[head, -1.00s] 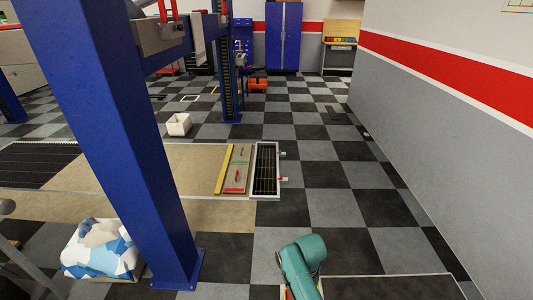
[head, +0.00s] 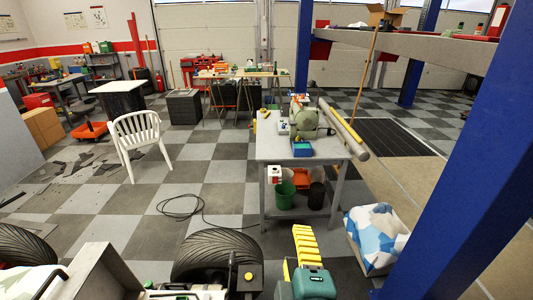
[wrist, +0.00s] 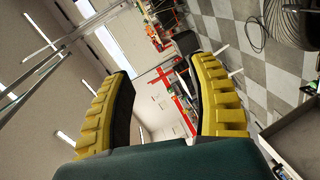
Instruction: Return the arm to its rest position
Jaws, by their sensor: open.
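My gripper (head: 305,245) shows at the bottom centre of the head view, with a yellow ridged finger pointing up the picture and a teal body (head: 313,285) below it. In the wrist view my gripper (wrist: 160,72) has its two yellow fingers with dark pads spread wide apart. Nothing is between them. The fingers appear clear of the things around them. The rest of my arm is mostly out of view.
A grey workbench (head: 270,151) with a machine stands ahead. A tyre (head: 215,255) lies left of my gripper, and a blue-and-white bag (head: 376,232) sits to its right. A blue post (head: 455,160) rises at right. A white chair (head: 141,140) stands on open checkered floor.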

